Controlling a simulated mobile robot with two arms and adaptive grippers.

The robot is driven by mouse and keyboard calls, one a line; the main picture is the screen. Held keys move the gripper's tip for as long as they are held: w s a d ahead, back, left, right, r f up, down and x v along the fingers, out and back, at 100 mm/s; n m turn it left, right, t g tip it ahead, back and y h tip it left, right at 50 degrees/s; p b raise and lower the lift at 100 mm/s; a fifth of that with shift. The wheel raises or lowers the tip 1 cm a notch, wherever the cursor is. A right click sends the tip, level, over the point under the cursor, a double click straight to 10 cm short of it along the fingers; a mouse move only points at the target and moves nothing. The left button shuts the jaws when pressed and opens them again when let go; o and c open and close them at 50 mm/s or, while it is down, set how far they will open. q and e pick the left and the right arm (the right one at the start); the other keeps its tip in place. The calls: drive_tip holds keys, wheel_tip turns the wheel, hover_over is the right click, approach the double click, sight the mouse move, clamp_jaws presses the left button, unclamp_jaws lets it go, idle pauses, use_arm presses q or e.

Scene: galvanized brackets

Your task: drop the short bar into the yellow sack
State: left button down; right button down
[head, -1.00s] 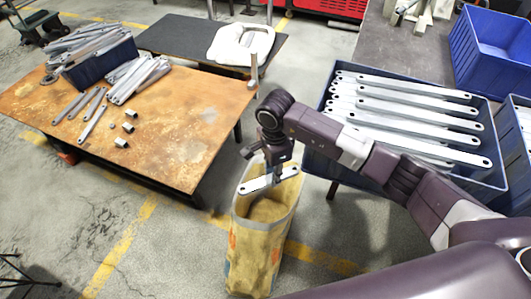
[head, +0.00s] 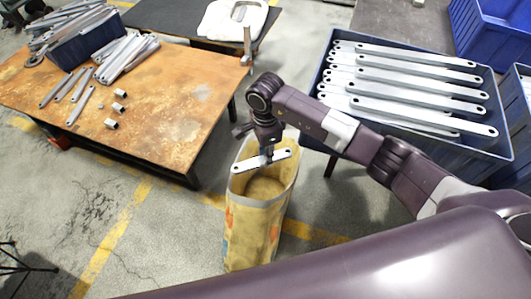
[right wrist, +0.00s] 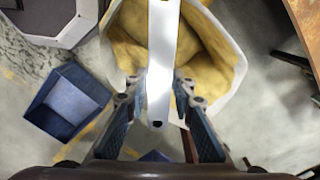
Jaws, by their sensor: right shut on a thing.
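The short bar (head: 247,164) is a flat light-grey metal strip with a hole near each end. My right gripper (head: 267,156) is shut on it and holds it level above the open mouth of the yellow sack (head: 254,225). The sack stands upright on the floor, with a pale rim and an empty-looking inside. In the right wrist view the bar (right wrist: 161,70) lies between the fingers of the right gripper (right wrist: 158,103), with the sack's yellow inside (right wrist: 205,55) below it. My left gripper is not in view.
A rusty table (head: 185,90) at the left carries loose bars, small tube pieces and a dark blue bin (head: 75,66) of bars. A blue-grey crate (head: 495,150) with several long bars (head: 415,75) stands at the right. Open floor lies left of the sack.

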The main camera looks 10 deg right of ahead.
drive_tip(key=c, duration=1.6)
unclamp_jaws()
wheel_tip(320, 180, up, 12)
drive_tip(key=shift+r, duration=0.1)
